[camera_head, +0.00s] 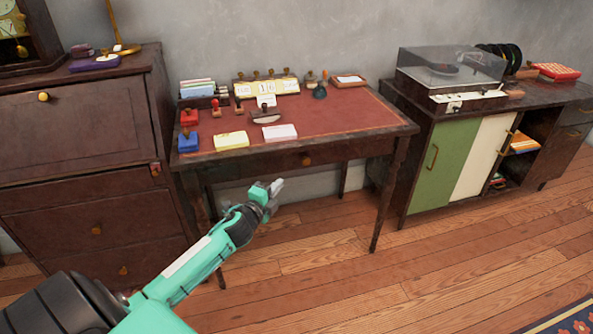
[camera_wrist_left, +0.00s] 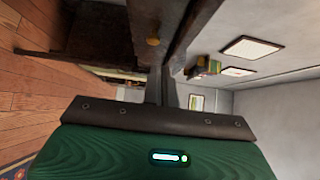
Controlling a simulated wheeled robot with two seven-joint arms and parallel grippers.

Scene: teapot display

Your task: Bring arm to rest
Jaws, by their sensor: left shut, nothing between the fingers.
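My left arm comes in from the lower left of the head view. Its gripper (camera_head: 275,188) is shut and empty, in front of the desk's drawer front and below the level of the desk top. In the left wrist view the gripper's fingers (camera_wrist_left: 168,88) show narrow and together beyond the dark bracket, with nothing held. My right gripper is in neither view.
The desk (camera_head: 345,142) with its red top (camera_head: 335,108) holds stamps, ink pads and paper pads. A dark bureau (camera_head: 85,205) stands at the left. A cabinet (camera_head: 430,165) with a record player (camera_head: 450,70) stands at the right. The wooden floor (camera_head: 400,270) in front is clear.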

